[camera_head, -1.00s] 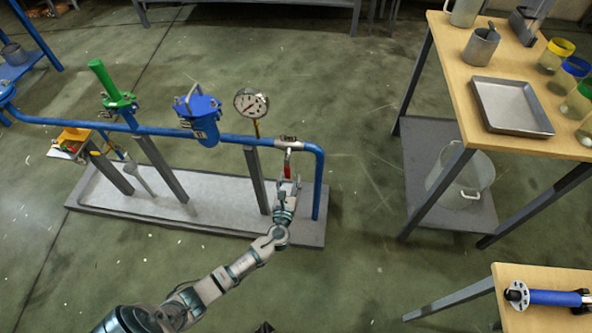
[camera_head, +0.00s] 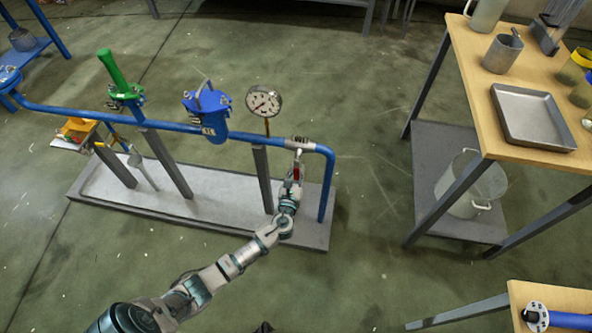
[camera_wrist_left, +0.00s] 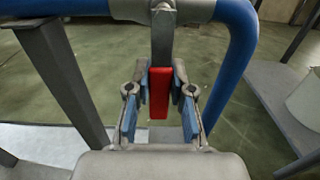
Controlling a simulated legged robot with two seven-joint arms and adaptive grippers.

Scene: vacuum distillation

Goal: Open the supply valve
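The supply valve (camera_head: 300,143) sits on the blue pipe near its right-hand bend, and its red handle (camera_head: 297,171) hangs down from it. In the left wrist view the red handle (camera_wrist_left: 160,92) hangs straight down on a grey metal lever, in the middle of the picture. My left gripper (camera_head: 292,187) is just below the valve, its fingers reaching up to the handle. In the wrist view its two blue-padded fingers (camera_wrist_left: 160,110) stand apart on either side of the handle, with a narrow gap at each side. My right gripper is not in view.
A pressure gauge (camera_head: 263,101), a blue filter housing (camera_head: 206,116) and a green-handled valve (camera_head: 122,88) are on the same pipe (camera_head: 70,115). The pipe bends down right of the valve. A wooden table (camera_head: 482,88) stands to the right, with clear floor between.

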